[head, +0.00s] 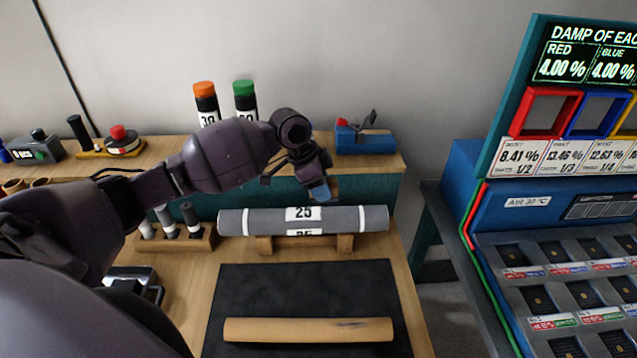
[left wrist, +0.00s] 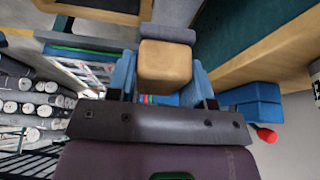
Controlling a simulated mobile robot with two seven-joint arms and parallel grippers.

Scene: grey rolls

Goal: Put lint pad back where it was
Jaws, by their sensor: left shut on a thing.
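My left gripper (head: 318,190) hangs above the upper edge of the grey roll marked 25 (head: 260,221). In the left wrist view its blue fingers (left wrist: 163,84) are shut on a tan block with a grey strip at its far end, which looks like the lint pad (left wrist: 165,62). In the head view the pad is hard to make out behind the fingers. I cannot tell whether the pad touches the roll. My right gripper is in neither view.
The roll rests on a wooden cradle (head: 264,246). In front are a black mat (head: 300,285) and a tan roll (head: 308,330). A blue device (head: 365,143) stands on the back shelf, right of two capped bottles (head: 245,100). A display machine (head: 520,215) stands at right.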

